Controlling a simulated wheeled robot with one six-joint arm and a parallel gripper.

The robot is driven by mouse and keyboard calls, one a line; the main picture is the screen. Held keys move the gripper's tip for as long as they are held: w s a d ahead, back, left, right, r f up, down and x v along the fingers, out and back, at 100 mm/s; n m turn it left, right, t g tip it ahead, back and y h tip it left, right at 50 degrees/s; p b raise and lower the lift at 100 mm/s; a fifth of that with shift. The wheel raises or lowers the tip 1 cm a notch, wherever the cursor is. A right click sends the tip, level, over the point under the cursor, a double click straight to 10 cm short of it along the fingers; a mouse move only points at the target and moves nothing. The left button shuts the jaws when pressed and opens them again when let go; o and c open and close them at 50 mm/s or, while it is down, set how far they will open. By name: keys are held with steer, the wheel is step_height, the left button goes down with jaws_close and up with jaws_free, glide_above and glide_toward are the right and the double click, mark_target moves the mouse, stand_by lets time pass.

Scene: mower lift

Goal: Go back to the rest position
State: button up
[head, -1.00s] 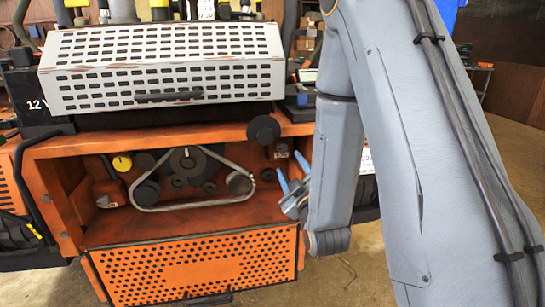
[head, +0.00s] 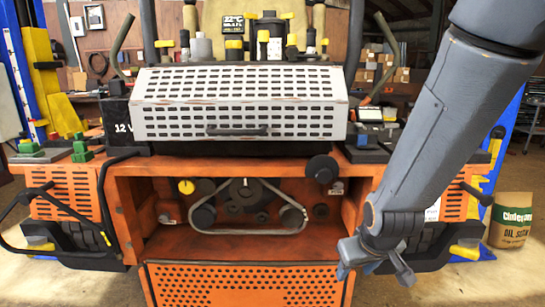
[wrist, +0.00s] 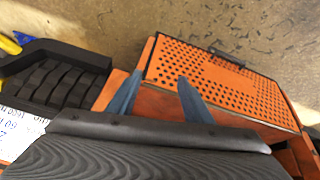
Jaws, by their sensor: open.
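My gripper (head: 374,277) is open and empty in the head view, hanging at the lower right in front of the orange mower. Its two blue fingers (wrist: 155,92) show apart in the wrist view, with the lowered orange perforated panel (wrist: 215,80) beyond them. In the head view that panel (head: 245,285) hangs open below the engine bay. The bay shows a grey belt (head: 246,231) running around several dark pulleys. The white slotted cover (head: 240,103) sits above the bay with its black handle (head: 237,131).
A 12 V battery (head: 122,122) stands left of the cover. A blue and yellow lift post (head: 38,70) rises at far left. A bag marked oil (head: 510,220) stands on the floor at right. A black tread-like part (wrist: 58,75) lies left of my fingers in the wrist view.

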steer(key=s+r+m+g, duration=0.2)
steer(key=s+g, duration=0.3)
steer(key=s, duration=0.7)
steer(key=shift+a+r+p, duration=0.3)
steer(key=shift+r, duration=0.35)
steer(key=shift+s, duration=0.1)
